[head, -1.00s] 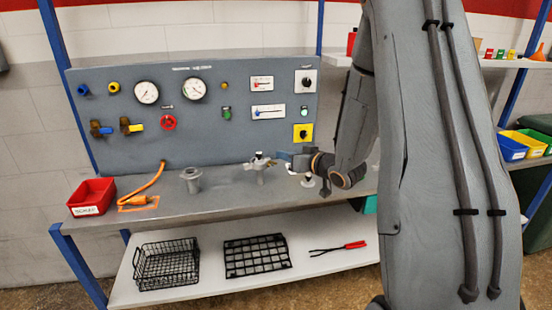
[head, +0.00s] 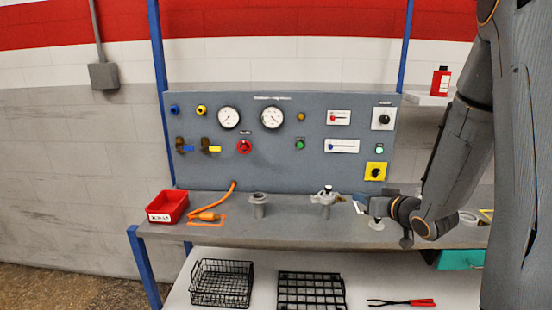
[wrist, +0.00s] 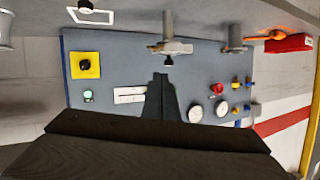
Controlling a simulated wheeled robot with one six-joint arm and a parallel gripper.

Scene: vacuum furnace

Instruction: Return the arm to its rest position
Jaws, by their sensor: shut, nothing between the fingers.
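My arm (head: 455,160) reaches down from the upper right of the head view, bent at the elbow and low over the bench. My gripper (head: 360,203) is shut and empty, just right of a grey fitting with a clamp (head: 325,200) on the bench. A small gap seems to lie between them. In the wrist view the picture is upside down, and the shut fingers (wrist: 161,80) point toward the panel and the fitting (wrist: 170,47). Part of the bench behind my arm is hidden.
The grey gauge panel (head: 285,165) stands behind the bench (head: 230,232). A red bin (head: 167,206), an orange hose (head: 212,214) and a grey port (head: 259,205) are to the left. A wire basket (head: 221,284), a black rack (head: 311,291) and red-handled tongs (head: 402,302) lie on the lower shelf.

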